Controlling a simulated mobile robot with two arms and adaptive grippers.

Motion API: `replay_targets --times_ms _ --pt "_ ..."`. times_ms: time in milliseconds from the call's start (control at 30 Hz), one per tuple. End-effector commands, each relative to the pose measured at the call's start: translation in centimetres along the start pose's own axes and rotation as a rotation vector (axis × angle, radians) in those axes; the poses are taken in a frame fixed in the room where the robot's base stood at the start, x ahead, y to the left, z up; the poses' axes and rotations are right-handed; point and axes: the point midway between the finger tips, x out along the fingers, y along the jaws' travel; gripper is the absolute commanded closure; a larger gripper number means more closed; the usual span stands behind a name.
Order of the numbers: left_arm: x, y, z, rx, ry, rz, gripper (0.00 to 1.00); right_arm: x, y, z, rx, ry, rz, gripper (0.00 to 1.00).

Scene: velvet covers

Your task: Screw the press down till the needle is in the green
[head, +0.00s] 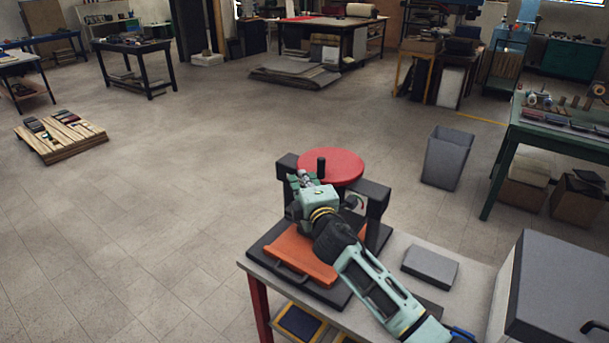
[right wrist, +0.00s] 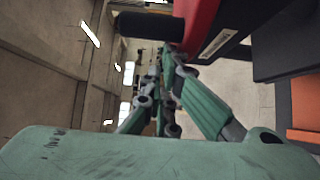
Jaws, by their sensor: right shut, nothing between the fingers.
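The press stands on a small table, with a black frame (head: 378,196), a red handwheel (head: 343,164) on top and an upright black knob (head: 321,167) on the wheel. An orange plate (head: 296,251) with a handle lies low in the press. The gauge (head: 356,203) is on the frame's front, partly behind my arm; its needle is too small to read. My right gripper (head: 303,180) is shut and empty, beside the wheel's left edge near the knob. In the right wrist view, the knob (right wrist: 150,25) and red wheel (right wrist: 198,22) are beyond the fingers (right wrist: 163,75).
A grey block (head: 430,266) lies on the table (head: 466,300) right of the press. A large grey box (head: 560,285) stands at the lower right. A grey bin (head: 447,158) stands on the floor behind. The floor at left is clear up to a low wooden pallet (head: 62,140).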

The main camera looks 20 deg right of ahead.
Motion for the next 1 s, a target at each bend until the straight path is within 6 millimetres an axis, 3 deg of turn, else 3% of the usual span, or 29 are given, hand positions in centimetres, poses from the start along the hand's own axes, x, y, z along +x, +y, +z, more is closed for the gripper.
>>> replay_targets --times_ms 367,600,1000 --pt "-0.1 0.0 0.0 0.000 0.000 0.000 0.13 -0.1 0.0 0.2 0.000 0.000 0.000 1.00" --pt "-0.8 0.0 -0.1 0.000 0.000 0.000 0.13 -1.2 0.0 1.9 0.000 -0.002 -0.002 1.00" --pt "-0.7 0.3 -0.2 -0.001 0.002 0.004 0.13 -1.0 0.0 1.9 0.000 -0.004 0.000 1.00"
